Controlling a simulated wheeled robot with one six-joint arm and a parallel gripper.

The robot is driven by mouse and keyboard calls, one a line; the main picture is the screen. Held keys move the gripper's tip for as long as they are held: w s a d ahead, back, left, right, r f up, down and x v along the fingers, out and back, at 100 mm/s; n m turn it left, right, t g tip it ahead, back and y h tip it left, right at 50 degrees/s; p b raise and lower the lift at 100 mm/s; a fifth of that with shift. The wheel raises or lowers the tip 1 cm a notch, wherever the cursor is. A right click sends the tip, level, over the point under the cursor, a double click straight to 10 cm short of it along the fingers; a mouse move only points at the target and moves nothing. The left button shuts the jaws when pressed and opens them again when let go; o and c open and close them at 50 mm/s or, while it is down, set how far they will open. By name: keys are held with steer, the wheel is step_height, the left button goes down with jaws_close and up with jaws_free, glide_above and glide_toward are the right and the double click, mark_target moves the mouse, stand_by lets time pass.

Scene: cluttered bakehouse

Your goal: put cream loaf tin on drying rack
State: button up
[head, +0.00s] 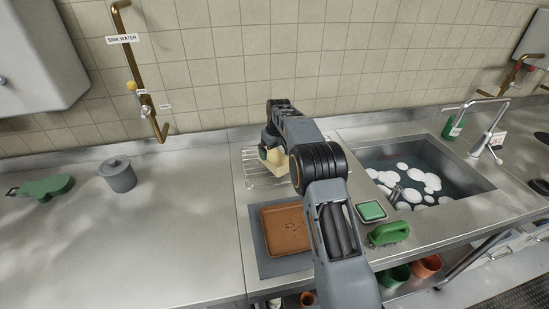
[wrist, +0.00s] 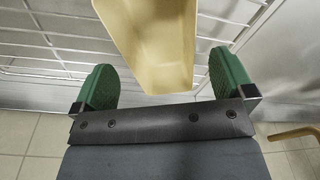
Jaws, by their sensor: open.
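The cream loaf tin (head: 276,166) appears to sit on the wire drying rack (head: 257,181), though my arm partly hides it in the head view. In the wrist view the tin (wrist: 152,40) is seen from close up, with its near end between my green fingers. My gripper (wrist: 162,68) is open, with a visible gap between the tin and each finger. In the head view my gripper (head: 265,153) is at the tin, over the rack. The rack's wires (wrist: 50,42) show behind the tin in the wrist view. Contact under the tin is hidden.
A brown tray (head: 285,229) lies on a grey mat in front of the rack. A green sponge in a dish (head: 372,211) and a green brush (head: 389,233) lie near the foamy sink (head: 440,166). A grey lidded pot (head: 118,175) stands left. The left counter is mostly clear.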

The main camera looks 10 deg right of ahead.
step_height(320, 180, up, 10)
steer(key=s, duration=0.3)
steer(key=s+r+m+t, duration=0.1)
steer(key=s+r, duration=0.2)
steer(key=s, duration=0.3)
steer(key=s+r+m, duration=0.1)
steer(key=s+r, duration=0.2)
steer(key=s, duration=0.2)
steer(key=s+f+m+t, duration=0.1)
steer(key=s+f, duration=0.2)
steer(key=s, duration=0.8)
steer(key=s+f+m+t, duration=0.1)
steer(key=s+f, duration=0.2)
steer(key=s, duration=0.9)
steer(key=shift+s+m+h, duration=0.25)
steer(key=shift+m+h, duration=0.05)
steer(key=shift+d, duration=0.1)
